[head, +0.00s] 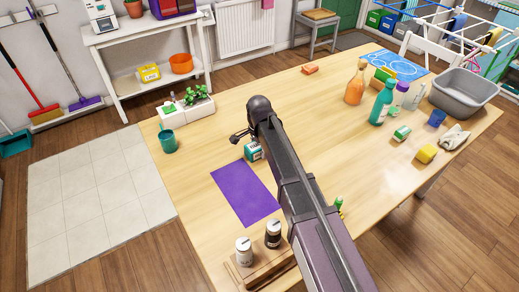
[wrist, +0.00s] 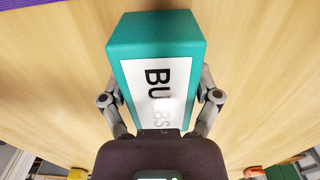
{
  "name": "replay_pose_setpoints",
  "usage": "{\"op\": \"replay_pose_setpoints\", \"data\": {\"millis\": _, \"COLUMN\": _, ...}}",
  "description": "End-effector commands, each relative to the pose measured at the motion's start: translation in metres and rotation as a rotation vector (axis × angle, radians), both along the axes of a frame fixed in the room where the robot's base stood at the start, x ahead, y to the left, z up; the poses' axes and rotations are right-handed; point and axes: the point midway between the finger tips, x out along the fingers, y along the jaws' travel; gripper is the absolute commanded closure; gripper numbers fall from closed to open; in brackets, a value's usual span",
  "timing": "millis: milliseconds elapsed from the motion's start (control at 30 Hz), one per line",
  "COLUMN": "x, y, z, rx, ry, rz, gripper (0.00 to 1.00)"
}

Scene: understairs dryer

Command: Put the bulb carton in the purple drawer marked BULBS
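The bulb carton (wrist: 155,35) is a teal box with a white label reading BULBS, partly covered by my gripper's body. In the head view the carton (head: 253,151) shows as a small teal block under my arm, by the top corner of the purple mat. My gripper (wrist: 158,85) has one finger against each side of the carton; in the head view my gripper (head: 240,134) is mostly hidden by my arm. I cannot tell whether the carton touches the table. A purple unit (head: 172,7) stands on the white shelf, cut by the frame top; no marking is readable.
The purple mat (head: 245,193) lies flat on the wooden table (head: 320,110). A planter (head: 188,112) and teal mug (head: 168,140) stand at the left edge. Dark and white jars (head: 244,250) stand in front. Bottles (head: 381,102) and a grey tub (head: 463,92) fill the right.

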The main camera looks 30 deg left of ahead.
Motion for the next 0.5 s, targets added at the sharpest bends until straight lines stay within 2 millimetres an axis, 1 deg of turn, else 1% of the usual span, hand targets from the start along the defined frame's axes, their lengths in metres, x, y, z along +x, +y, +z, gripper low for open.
{"op": "replay_pose_setpoints", "data": {"millis": 500, "x": -0.0001, "y": 0.0000, "z": 0.0011, "rx": 0.000, "ry": 0.000, "rz": 0.000, "gripper": 0.00}}
